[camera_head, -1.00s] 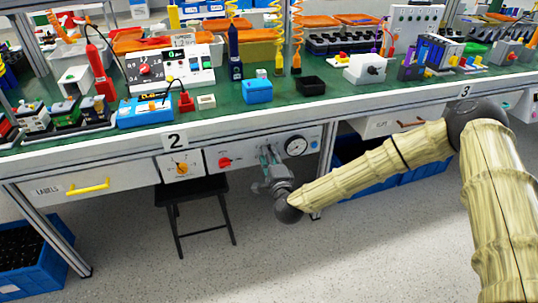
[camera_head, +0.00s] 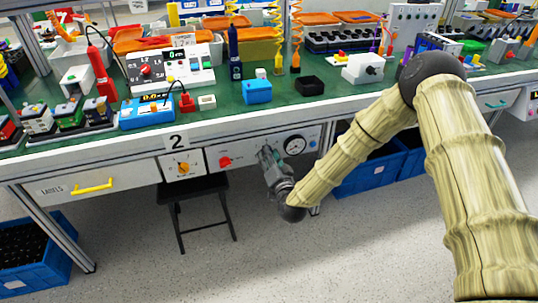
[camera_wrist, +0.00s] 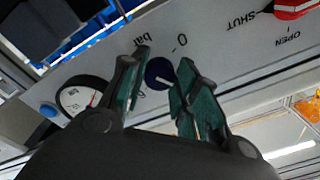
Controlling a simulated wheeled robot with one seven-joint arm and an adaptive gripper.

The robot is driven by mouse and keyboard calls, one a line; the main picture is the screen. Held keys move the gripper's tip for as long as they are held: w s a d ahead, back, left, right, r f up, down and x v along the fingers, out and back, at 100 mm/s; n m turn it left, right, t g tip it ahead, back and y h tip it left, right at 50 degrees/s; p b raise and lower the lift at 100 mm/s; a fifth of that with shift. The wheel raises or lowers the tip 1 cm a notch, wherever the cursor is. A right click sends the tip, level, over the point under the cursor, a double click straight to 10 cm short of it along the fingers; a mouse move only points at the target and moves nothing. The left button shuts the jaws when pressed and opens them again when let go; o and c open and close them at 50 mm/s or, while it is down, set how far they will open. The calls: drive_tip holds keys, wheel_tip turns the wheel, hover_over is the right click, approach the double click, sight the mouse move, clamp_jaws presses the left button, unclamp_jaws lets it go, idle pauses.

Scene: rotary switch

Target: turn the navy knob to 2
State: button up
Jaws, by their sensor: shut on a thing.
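The navy knob (camera_wrist: 158,72) is a small round dial with a white pointer line, on a light grey panel under the bench. In the wrist view the panel appears turned over, with "0" and "bar" printed near the knob. My gripper (camera_wrist: 163,62) has its green-padded fingers on either side of the knob, shut on it. In the head view my gripper (camera_head: 266,153) reaches the panel and hides the knob. I cannot read which mark the pointer is at.
A round gauge (camera_head: 294,145) sits right of my gripper, and a red knob (camera_head: 225,162) to its left. An orange knob (camera_head: 183,168) is on another panel farther left. The bench edge overhangs above. A black stool (camera_head: 197,188) stands below.

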drive_tip(key=shift+d+n+y+p, duration=0.15)
drive_tip(key=shift+n+y+p, duration=0.25)
drive_tip(key=shift+n, duration=2.1)
drive_tip(key=o, duration=1)
drive_tip(key=r+v, duration=0.1)
drive_tip(key=v, duration=1.1)
drive_tip(key=shift+f, duration=0.4)
drive_tip(key=shift+f, duration=0.1)
